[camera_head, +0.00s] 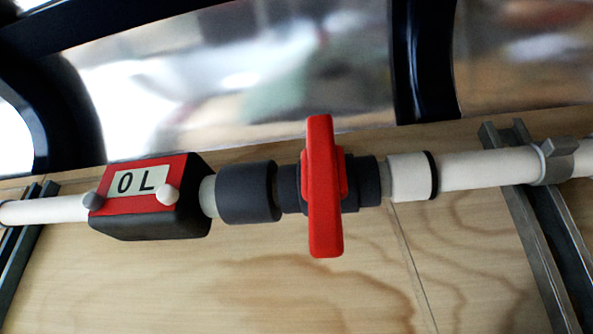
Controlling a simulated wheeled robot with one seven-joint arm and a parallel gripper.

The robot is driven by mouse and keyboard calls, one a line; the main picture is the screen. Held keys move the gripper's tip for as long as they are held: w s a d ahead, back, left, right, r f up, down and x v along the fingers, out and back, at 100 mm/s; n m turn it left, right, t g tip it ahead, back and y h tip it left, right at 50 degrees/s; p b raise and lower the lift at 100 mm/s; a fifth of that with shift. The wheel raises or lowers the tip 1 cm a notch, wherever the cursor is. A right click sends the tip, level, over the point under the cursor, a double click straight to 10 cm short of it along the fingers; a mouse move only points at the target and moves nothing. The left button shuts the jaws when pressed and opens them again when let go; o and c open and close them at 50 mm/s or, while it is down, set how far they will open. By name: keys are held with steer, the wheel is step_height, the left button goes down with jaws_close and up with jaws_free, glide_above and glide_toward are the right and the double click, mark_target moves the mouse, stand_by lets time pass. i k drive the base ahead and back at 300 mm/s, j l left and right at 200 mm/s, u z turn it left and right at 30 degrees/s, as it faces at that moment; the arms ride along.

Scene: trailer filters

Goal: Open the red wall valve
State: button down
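The red valve handle (323,190) sits on a dark valve body (366,184) in the middle of the camera_head view. The handle is a long bar that stands crosswise to the white pipe (480,170). The pipe runs left to right across a wooden wall panel. My gripper is not in view, and nothing touches the handle.
A red and black meter box (150,200) reading "0 L" is on the pipe at the left. Metal rails (540,240) with a pipe clamp (557,158) stand at the right, and another rail (22,245) at the left. The wood (260,290) below the handle is clear.

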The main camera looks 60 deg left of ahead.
mark_target(324, 178)
steer(key=k+u, duration=0.15)
steer(key=u, duration=1.6)
